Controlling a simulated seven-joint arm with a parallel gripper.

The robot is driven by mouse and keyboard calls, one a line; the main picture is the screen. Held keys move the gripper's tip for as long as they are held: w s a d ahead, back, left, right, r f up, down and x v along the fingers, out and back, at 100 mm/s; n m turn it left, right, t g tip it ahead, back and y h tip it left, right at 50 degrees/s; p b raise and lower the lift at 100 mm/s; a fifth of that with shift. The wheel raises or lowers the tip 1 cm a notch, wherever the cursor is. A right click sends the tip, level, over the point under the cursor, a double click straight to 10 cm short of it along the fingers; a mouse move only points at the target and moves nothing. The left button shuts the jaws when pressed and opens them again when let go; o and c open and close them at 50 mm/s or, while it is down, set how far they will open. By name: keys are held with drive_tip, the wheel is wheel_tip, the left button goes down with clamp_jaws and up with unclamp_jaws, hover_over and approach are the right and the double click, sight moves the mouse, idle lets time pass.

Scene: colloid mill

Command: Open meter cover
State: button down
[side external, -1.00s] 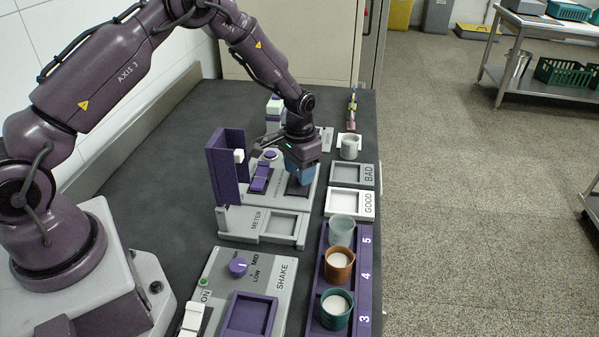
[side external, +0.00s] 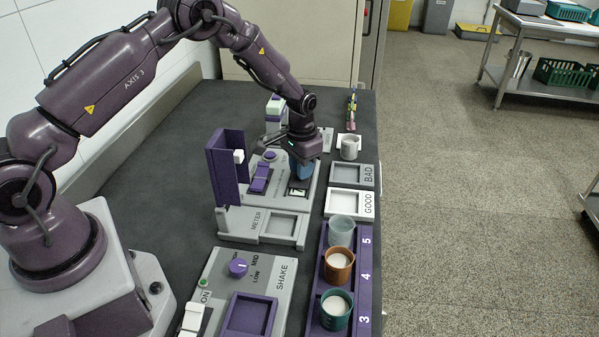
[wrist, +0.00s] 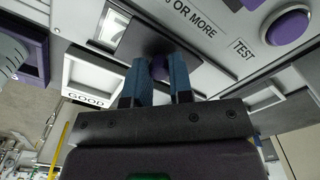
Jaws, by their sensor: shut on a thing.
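The meter (side external: 257,235) is a grey base lettered METER, with a square recess at its right. A tall purple cover (side external: 228,168) with a white block handle (side external: 239,156) stands upright at its back left, apart from my gripper. My gripper (side external: 301,170) points down over the test panel behind the meter, near a display showing 7 (side external: 298,192). In the wrist view its blue fingers (wrist: 158,85) are close together around a small dark purple part (wrist: 160,68), mostly hidden between them.
The test panel (side external: 285,199) has purple switches and a TEST button (wrist: 288,27). The GOOD tray (side external: 350,204) and BAD tray (side external: 352,175) lie to its right. A purple rack (side external: 363,270) holds several cups in front. The shake unit (side external: 215,272) is at the front left.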

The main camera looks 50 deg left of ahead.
drive_tip(key=w+a, duration=0.4)
drive_tip(key=shift+w, duration=0.1)
drive_tip(key=c, duration=1)
unclamp_jaws()
drive_tip(key=shift+r, duration=0.1)
wheel_tip(320, 180, up, 13)
